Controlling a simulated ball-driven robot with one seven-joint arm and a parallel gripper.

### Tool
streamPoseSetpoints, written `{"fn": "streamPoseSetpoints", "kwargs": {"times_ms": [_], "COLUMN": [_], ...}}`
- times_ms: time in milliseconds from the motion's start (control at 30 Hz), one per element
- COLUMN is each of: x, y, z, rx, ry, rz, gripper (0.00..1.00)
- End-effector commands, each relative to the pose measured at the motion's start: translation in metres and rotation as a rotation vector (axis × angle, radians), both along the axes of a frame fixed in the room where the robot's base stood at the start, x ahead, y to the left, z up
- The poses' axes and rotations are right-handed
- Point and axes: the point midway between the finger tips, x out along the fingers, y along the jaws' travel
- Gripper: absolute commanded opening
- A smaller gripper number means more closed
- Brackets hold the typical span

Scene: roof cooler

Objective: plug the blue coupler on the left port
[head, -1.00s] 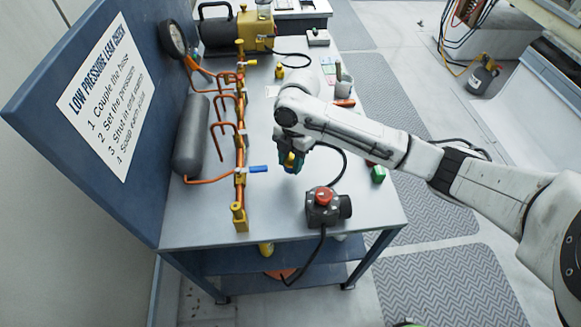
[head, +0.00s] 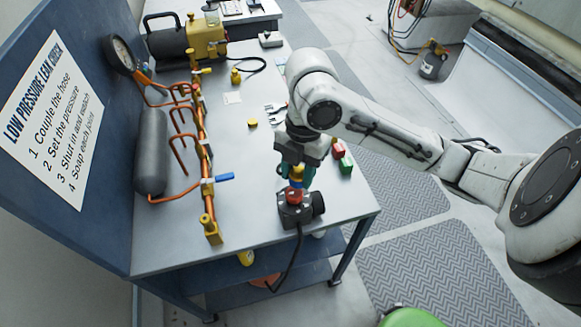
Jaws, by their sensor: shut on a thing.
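My gripper (head: 297,172) points down above the front right of the bench, shut on a small part with yellow and blue on it, which I take for the blue coupler (head: 296,183). The jaws hide much of it. It appears directly above or behind the red knob of a black device (head: 293,211); I cannot tell whether they touch. The copper pipe manifold (head: 205,150) stands to the left, with a blue-handled valve (head: 222,178) and a brass fitting (head: 212,228) at its near end. I cannot tell which fitting is the left port.
A red block (head: 338,150) and a green block (head: 346,164) lie right of my gripper. A grey cylinder (head: 151,150) and a gauge (head: 121,54) are on the left. A black hose (head: 287,262) hangs over the front edge. The bench between manifold and gripper is mostly clear.

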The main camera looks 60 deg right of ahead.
Motion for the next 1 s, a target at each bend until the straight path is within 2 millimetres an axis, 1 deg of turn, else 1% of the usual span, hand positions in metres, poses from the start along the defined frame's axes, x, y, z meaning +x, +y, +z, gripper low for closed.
{"fn": "streamPoseSetpoints", "kwargs": {"times_ms": [367,667,1000], "x": [-0.001,-0.001,0.001], "y": [0.0,0.0,0.002], "z": [0.001,0.015,0.015], "rx": [0.0,-0.001,0.0], "ry": [-0.001,-0.001,-0.001], "rz": [0.0,-0.001,-0.006], "gripper": [0.06,0.06,0.06]}}
